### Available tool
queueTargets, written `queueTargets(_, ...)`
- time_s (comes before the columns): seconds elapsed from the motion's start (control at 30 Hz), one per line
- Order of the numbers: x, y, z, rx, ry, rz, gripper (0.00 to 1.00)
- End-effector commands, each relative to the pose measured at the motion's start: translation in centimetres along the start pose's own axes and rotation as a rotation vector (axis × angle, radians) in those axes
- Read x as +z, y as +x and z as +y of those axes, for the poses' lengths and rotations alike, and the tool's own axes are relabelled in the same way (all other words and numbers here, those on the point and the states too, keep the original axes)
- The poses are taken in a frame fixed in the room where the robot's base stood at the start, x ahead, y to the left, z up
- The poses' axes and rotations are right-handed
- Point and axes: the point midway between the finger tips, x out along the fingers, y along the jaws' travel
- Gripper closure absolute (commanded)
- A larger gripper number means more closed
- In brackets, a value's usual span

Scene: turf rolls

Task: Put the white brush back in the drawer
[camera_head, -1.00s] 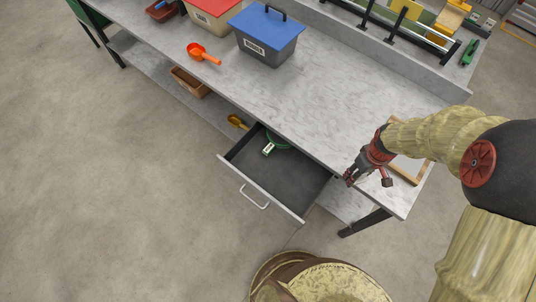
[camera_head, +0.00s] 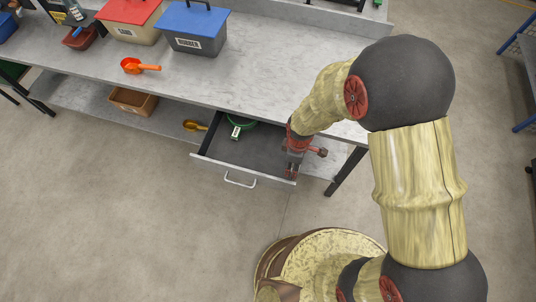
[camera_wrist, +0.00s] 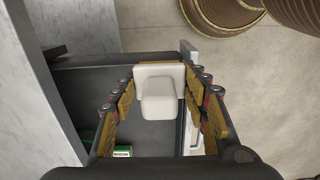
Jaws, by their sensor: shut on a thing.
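The white brush (camera_wrist: 160,92) is between the fingers of my gripper (camera_wrist: 160,110) in the wrist view, and the gripper is shut on it. The open drawer (camera_head: 250,152) juts out under the workbench; its dark floor and side wall also show behind the brush in the wrist view (camera_wrist: 75,85). In the head view my gripper (camera_head: 292,168) is over the drawer's right end, near its front corner. The brush cannot be made out there, hidden by the gripper. How high it is above the drawer floor is hard to tell.
A green round thing (camera_head: 240,124) with a white label lies at the drawer's back left. The bench top (camera_head: 250,70) holds a blue-lidded box (camera_head: 197,32), a red-lidded box (camera_head: 130,20) and an orange scoop (camera_head: 138,66). The drawer's middle is clear.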

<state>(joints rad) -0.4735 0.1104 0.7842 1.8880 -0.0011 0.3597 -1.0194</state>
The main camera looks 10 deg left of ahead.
Motion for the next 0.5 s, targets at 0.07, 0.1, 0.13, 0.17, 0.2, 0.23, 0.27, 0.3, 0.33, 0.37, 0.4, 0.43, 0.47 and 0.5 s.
queueTargets(0.07, -1.8, 1.1, 0.8, 0.001, -0.003, 0.000, 0.83)
queueTargets(0.1, -2.6, 1.5, 1.0, 0.000, -0.004, 0.000, 0.83)
queueTargets(0.13, -3.3, 1.8, 1.3, 0.001, -0.004, 0.000, 0.83)
queueTargets(0.17, -3.9, 2.1, 1.6, 0.000, -0.003, 0.000, 0.83)
queueTargets(0.2, -4.7, 2.5, 1.9, 0.000, -0.003, 0.000, 0.83)
queueTargets(0.23, -5.1, 3.1, 2.0, -0.002, -0.002, -0.001, 0.83)
queueTargets(0.27, -5.5, 3.8, 2.2, -0.002, -0.002, -0.002, 0.83)
queueTargets(0.3, -6.0, 4.5, 2.4, -0.002, -0.001, -0.002, 0.83)
queueTargets(0.33, -6.4, 5.0, 2.6, -0.001, 0.000, -0.001, 0.83)
queueTargets(0.37, -6.7, 5.5, 2.8, -0.002, 0.000, -0.001, 0.83)
queueTargets(0.4, -7.2, 6.0, 3.0, -0.001, 0.000, -0.001, 0.83)
queueTargets(0.43, -7.5, 6.3, 3.1, -0.001, -0.001, 0.000, 0.83)
queueTargets(0.47, -7.8, 6.7, 3.2, -0.001, 0.000, -0.001, 0.83)
queueTargets(0.5, -8.1, 7.0, 3.4, 0.000, 0.000, 0.000, 0.83)
